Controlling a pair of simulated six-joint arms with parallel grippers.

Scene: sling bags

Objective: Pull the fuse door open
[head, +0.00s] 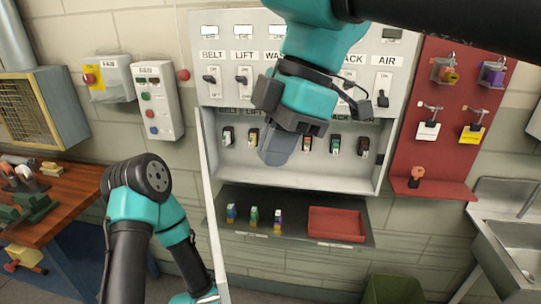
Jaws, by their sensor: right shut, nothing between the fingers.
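The white fuse door (212,205) stands swung out at the left of the fuse compartment (290,178), seen almost edge-on. The compartment is open, with a row of fuses (252,138) under labels. My right gripper (275,152) comes down from the top in front of the compartment, shut and empty. It is right of the door and apart from it, and it hides some middle fuses and labels. My left arm is at lower left, on the left side of the door, and its gripper is out of view below.
Switches (244,76) line the panel above. A shelf (250,208) below holds three small coloured fuses and a red tray (336,224). A red lockout board (432,120) hangs at right, above a sink (515,240). A wooden bench (75,200) stands at left.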

